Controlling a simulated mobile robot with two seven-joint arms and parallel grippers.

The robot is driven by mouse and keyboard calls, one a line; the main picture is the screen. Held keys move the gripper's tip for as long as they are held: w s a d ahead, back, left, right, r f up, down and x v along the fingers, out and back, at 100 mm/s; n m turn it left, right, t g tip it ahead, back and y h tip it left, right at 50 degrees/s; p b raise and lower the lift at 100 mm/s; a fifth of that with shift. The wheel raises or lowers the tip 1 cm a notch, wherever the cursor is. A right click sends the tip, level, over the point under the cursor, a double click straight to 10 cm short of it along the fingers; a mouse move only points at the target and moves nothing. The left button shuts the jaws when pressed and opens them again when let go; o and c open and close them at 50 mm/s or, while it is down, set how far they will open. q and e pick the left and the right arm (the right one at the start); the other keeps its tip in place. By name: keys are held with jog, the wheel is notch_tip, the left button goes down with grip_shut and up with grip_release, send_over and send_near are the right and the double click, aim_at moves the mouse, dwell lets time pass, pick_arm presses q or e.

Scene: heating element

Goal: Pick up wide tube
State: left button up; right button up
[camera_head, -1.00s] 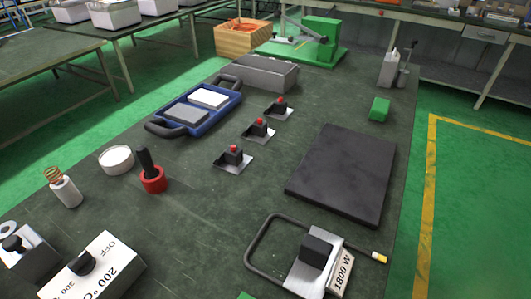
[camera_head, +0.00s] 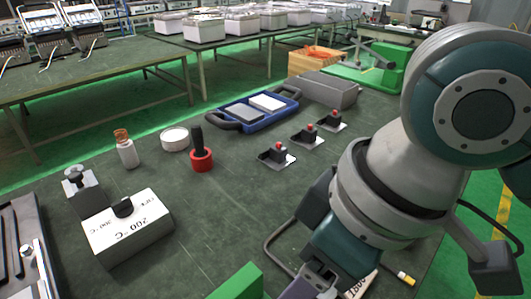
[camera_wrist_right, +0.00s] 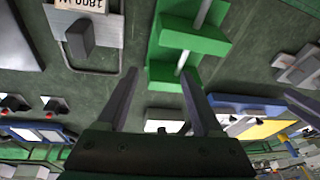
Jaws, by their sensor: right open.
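In the right wrist view, a thin silver tube or rod (camera_wrist_right: 203,14) lies across a green stepped holder (camera_wrist_right: 190,40). I cannot tell whether this is the wide tube. Part of a green block (camera_head: 238,284) shows at the bottom edge of the head view. My right gripper (camera_wrist_right: 160,70) is open and empty, its fingertips pointing toward the table just short of the holder. In the head view the right gripper (camera_head: 318,282) is at the bottom, partly cut off. My left gripper is not in view.
The bent heating element (camera_head: 272,243) with its 1800 W plate is partly hidden under my right arm. A 200 °C box (camera_head: 130,235), a red cup with black handle (camera_head: 201,158), a white dish (camera_head: 175,139) and small red-button switches (camera_head: 278,153) stand on the table.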

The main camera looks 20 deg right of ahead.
pick_arm(q)
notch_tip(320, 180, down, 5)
jog(key=b, duration=0.4)
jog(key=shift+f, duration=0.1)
pick_arm(e)
jog(key=w+d+h, duration=0.1)
jog(key=w+d, duration=0.1)
jog(key=d, duration=0.1)
jog(key=w+d+m+g, duration=0.1)
jog(key=w+d, duration=0.1)
jog(key=d, duration=0.1)
jog(key=w+d+g+h, duration=0.1)
jog(key=w+d, duration=0.2)
jog(key=shift+d+r+h, duration=0.3)
jog(key=shift+r, duration=0.05)
pick_arm(q)
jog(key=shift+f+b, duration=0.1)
jog(key=shift+b, duration=0.25)
pick_arm(e)
jog(key=shift+w+d+f+m, duration=0.1)
jog(key=shift+d+f+m, duration=0.05)
jog(key=shift+f+m, duration=0.15)
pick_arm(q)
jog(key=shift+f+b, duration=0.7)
pick_arm(e)
notch_tip(320, 180, down, 9)
jog(key=shift+d, duration=0.1)
grip_shut()
jog(key=shift+r, duration=0.1)
